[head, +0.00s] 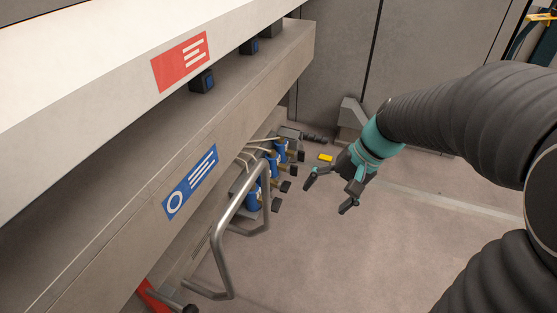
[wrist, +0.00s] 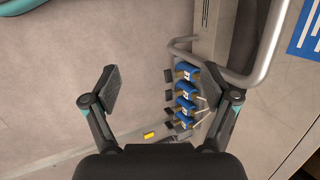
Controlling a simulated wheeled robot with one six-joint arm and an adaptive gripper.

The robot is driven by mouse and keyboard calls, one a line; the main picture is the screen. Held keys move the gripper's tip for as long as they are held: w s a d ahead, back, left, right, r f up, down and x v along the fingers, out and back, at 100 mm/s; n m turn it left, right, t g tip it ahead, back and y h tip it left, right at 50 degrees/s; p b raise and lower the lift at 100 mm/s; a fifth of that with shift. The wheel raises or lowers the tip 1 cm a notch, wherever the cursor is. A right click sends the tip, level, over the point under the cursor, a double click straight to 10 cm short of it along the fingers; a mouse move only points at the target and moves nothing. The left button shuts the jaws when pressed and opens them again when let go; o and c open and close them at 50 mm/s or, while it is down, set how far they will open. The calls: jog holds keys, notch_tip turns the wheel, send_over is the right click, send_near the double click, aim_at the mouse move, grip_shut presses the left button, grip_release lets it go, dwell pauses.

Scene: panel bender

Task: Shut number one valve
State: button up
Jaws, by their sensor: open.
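A row of several blue valves (head: 281,151) with black handles (head: 286,187) sits on the machine's side, low behind a bent metal rail. In the wrist view the blue valves (wrist: 186,90) form a column, with the black handles (wrist: 168,95) sticking out to the left. I cannot read any numbers on them. My gripper (head: 328,195) is open and empty, to the right of the valves in the head view and apart from them. In the wrist view my gripper (wrist: 162,80) has its fingers wide apart, with the valve row nearer the right finger.
The bent metal rail (head: 228,225) stands beside the valves and partly hides them. The machine's beam with a blue label (head: 190,182) overhangs on the left. A small yellow piece (head: 326,157) lies near the row's far end. The floor on the right is clear.

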jog(key=w+a+f+m+y+p, duration=0.1)
jog(key=w+a+f+m+y, duration=0.2)
jog(key=w+f+m+y, duration=0.85)
jog(key=m+t, duration=0.3)
jog(key=t, duration=0.4)
send_near(276, 204)
jog(key=x, duration=1)
jog(key=shift+f, duration=0.2)
